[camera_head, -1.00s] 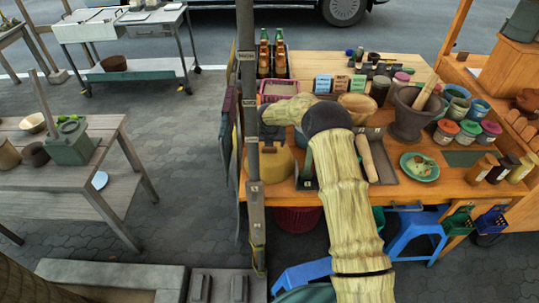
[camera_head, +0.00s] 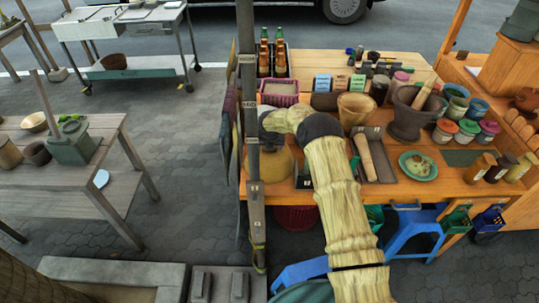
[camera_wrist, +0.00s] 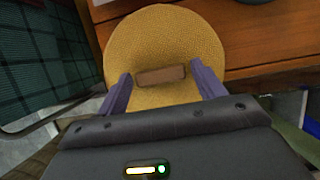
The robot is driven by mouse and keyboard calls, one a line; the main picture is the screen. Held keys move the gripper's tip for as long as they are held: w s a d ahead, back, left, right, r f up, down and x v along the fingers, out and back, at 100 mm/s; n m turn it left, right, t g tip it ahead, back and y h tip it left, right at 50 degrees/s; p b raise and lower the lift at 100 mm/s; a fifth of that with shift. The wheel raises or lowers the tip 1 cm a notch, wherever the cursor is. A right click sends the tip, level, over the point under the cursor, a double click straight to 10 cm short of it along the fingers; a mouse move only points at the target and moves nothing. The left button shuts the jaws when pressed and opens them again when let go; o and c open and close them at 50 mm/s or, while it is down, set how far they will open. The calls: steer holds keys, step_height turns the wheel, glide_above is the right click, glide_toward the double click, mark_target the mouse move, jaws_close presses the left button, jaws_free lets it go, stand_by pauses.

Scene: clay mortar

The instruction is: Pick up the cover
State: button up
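The cover (camera_wrist: 165,40) is a round, woven yellow lid with a brown bar handle (camera_wrist: 162,76) across it. In the head view the cover (camera_head: 282,165) sits at the left end of the wooden table, partly hidden by a post and my arm. My gripper (camera_wrist: 160,78) is above it, with its two purple-grey fingers apart, one on each side of the handle. Gaps show between the fingers and the handle ends, so it holds nothing. In the head view the fingers are hidden behind the post.
A pink basket (camera_head: 279,92), a bottle crate (camera_head: 273,62), a wooden bucket (camera_head: 356,110) and a mortar (camera_head: 412,115) stand on the table. A tray with a wooden rolling pin (camera_head: 366,158) lies to the right.

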steer(key=c, duration=1.1)
step_height(320, 180, up, 28)
steer(key=b, duration=0.3)
steer(key=shift+d, duration=0.1)
